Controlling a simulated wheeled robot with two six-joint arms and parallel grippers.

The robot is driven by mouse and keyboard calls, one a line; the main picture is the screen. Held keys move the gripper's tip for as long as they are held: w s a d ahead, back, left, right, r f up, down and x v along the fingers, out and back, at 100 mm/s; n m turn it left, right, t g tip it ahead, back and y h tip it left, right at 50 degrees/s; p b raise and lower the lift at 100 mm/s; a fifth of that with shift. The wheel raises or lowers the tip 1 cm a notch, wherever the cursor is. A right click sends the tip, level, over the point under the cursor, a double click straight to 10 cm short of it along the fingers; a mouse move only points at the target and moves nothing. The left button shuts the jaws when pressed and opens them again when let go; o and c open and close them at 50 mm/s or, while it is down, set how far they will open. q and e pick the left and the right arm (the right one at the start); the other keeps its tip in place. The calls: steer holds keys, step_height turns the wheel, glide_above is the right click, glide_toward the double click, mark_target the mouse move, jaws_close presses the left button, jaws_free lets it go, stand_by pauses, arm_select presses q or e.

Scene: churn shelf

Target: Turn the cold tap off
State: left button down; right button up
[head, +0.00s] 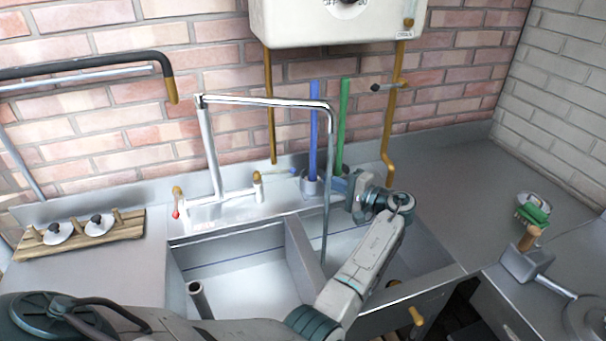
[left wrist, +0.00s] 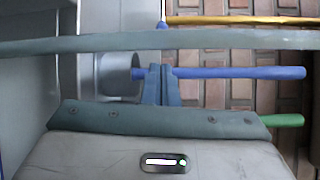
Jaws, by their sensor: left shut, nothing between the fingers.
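The sink mixer has a red-marked tap (head: 176,205) on the left and a second tap (head: 257,185) on the right, with a thin lever (head: 280,172) that seems blue-tipped. A grey vertical column (head: 326,220), apparently running water, drops from the spout (head: 270,102) into the sink. My left gripper (head: 340,184) reaches over the right basin, right of the lever and apart from it. In the left wrist view its fingers (left wrist: 161,82) are shut and empty, close to the grey holder of the blue rod. My right gripper is not in view.
A blue rod (head: 314,135) and a green rod (head: 342,130) stand upright behind the sink, close to my left gripper. A water heater (head: 335,25) hangs above with brass pipes. A wooden rack (head: 85,238) lies left; a green brush (head: 533,213) lies on the right counter.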

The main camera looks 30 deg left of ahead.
arm_select(q)
steer(key=a, duration=0.5)
steer(key=w+a, duration=0.1)
steer(key=a, duration=0.2)
steer(key=shift+a+f+p, duration=0.2)
steer(key=shift+a+p, duration=0.15)
steer(key=shift+a, duration=0.6)
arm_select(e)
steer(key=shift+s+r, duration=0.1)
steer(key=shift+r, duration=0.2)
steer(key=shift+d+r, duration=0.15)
arm_select(q)
steer(key=shift+d+t+p, duration=0.1)
steer(key=shift+t+p, duration=0.2)
steer(key=shift+s+d+m+t+p, duration=0.1)
steer(key=shift+s+m+t+p, duration=0.15)
steer(key=shift+m+t+p, duration=0.05)
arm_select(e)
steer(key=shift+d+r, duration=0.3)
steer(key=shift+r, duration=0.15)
